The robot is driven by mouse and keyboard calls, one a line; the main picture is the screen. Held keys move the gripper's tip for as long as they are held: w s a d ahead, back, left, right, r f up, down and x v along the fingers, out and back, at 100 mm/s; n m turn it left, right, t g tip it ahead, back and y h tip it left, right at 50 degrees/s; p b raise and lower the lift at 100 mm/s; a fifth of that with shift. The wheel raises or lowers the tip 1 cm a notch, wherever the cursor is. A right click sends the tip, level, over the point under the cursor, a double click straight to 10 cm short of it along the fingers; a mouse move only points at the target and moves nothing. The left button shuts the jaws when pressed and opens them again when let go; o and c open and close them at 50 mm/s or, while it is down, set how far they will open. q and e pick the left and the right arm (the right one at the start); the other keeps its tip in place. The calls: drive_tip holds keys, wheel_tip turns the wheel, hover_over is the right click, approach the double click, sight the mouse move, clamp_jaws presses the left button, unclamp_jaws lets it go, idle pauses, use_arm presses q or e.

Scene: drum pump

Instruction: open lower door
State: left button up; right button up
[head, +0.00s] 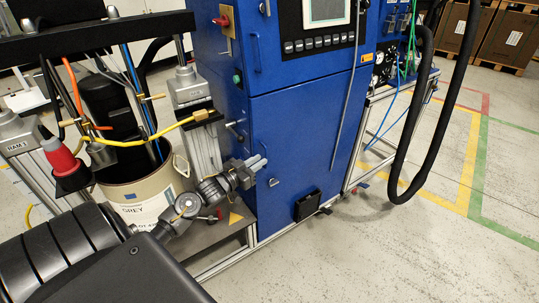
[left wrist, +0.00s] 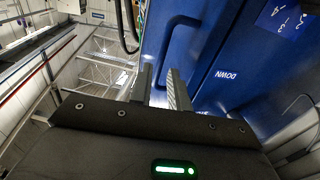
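The blue cabinet's lower door (head: 305,140) fills the middle of the head view and looks closed. My left gripper (head: 260,164) is at the door's left part, its fingers pointing toward the panel. In the left wrist view its two fingers (left wrist: 161,88) stand apart with a gap between them, so it is open, and nothing shows held. A blue bar handle (left wrist: 178,45) shows just beyond the fingertips in that view. I cannot tell whether the fingers touch it. A small latch (head: 273,182) sits low on the door. My right gripper is not in view.
A drum (head: 145,190) with hoses and a yellow hose (head: 175,128) stand left of the cabinet, close to my left arm. A black box (head: 307,206) sticks out at the door's bottom. Thick black hoses (head: 408,150) hang at right. The floor (head: 400,250) in front is clear.

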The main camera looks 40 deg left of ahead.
sight(270, 154)
use_arm(q)
drive_tip(key=w, duration=0.6)
drive_tip(key=shift+w+d, duration=0.1)
drive_tip(key=shift+d, duration=0.2)
clamp_jaws()
